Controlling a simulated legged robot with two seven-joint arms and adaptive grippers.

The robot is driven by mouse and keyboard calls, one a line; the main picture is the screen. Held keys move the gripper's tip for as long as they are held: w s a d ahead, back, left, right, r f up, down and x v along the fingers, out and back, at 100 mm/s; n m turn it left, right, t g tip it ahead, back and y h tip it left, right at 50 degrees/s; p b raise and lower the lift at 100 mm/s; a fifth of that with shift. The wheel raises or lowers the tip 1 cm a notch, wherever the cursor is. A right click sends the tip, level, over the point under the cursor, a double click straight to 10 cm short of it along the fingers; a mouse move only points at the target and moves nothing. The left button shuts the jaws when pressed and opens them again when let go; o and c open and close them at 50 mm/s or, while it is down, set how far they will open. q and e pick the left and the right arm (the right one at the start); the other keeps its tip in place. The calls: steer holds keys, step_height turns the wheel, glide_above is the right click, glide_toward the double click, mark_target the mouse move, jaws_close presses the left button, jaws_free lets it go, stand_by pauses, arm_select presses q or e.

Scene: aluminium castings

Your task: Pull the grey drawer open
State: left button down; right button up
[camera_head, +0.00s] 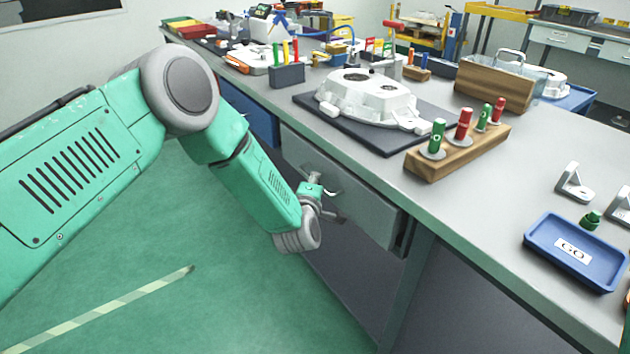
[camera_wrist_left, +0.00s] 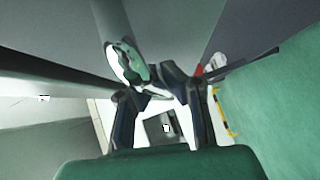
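The grey drawer (camera_head: 365,205) is in the bench's front, below the worktop. Its front seems to stand slightly proud of the bench, with a dark gap by its right edge. My left gripper (camera_head: 328,200) is at the drawer front, where the handle lies. The fingers cover most of the handle, so I cannot tell whether they touch or grip it. In the left wrist view the two dark fingers of my left gripper (camera_wrist_left: 160,84) reach towards a grey surface, and their closure is unclear. My right gripper is not in view.
A blue drawer (camera_head: 250,118) is left of the grey one. On the worktop are a white casting (camera_head: 372,95) on a dark mat, a wooden block (camera_head: 460,152) with red and green plugs, and a blue tray (camera_head: 540,262).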

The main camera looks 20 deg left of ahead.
arm_select(q)
steer(key=shift+s+a, duration=0.2)
steer(key=shift+a, duration=0.2)
steer(key=c, duration=1.6)
jaws_free()
steer(key=shift+d, duration=0.15)
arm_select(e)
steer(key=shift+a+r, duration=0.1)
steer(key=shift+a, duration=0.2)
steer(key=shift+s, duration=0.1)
arm_select(q)
steer(key=shift+s, duration=0.15)
steer(key=s+d+r, duration=0.1)
steer(key=s, duration=1)
steer(key=shift+s+d+r, duration=0.15)
steer(key=shift+d+r, duration=0.15)
steer(key=shift+d, duration=0.05)
